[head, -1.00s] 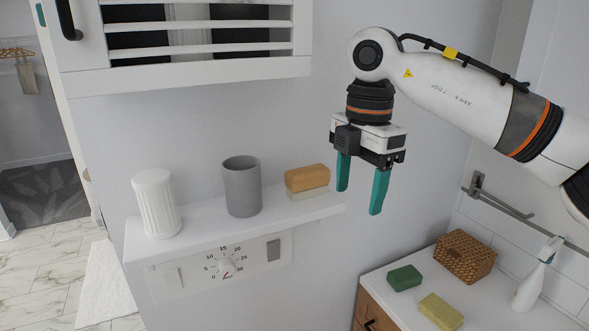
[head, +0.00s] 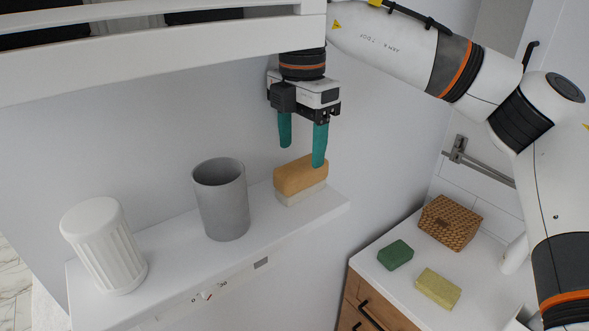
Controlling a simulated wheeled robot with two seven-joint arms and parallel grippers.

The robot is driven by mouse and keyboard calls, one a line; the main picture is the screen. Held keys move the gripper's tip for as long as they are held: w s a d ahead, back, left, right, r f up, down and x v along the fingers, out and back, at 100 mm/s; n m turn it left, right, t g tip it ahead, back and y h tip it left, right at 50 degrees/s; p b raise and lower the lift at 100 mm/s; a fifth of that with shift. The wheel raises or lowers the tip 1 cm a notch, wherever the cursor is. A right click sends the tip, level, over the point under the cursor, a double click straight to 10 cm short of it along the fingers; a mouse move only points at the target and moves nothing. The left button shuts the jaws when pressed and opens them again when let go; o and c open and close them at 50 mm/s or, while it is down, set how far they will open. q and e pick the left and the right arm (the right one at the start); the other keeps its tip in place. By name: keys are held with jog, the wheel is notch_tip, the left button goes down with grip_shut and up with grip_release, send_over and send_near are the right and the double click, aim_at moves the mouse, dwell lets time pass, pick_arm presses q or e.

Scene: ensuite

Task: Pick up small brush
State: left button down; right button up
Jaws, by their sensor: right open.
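The small brush (head: 299,178) has a tan wooden back and pale bristles below. It lies bristles down near the right end of the white wall shelf (head: 165,262). My right gripper (head: 302,156) points down with its two teal fingers apart and nothing between them. In the picture, its fingertips are just above and at the top of the brush, and the nearer finger overlaps the brush's right end. I cannot tell whether they touch. My left gripper is not in view.
A grey cup (head: 222,200) stands left of the brush, and a white ribbed container (head: 104,246) stands farther left. A white slatted cabinet (head: 165,50) hangs above. A counter at lower right holds a green sponge (head: 395,254), a yellow sponge (head: 438,289) and a wicker box (head: 450,222).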

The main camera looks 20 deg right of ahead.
aim_at(302, 163)
jog(key=shift+s+f, duration=0.15)
jog(key=shift+f, duration=0.25)
notch_tip(302, 163, down, 5)
jog(key=p, duration=0.3)
jog(key=shift+p, duration=0.4)
jog(key=shift+f, duration=0.15)
jog(key=shift+s, duration=0.1)
jog(key=c, duration=1.1)
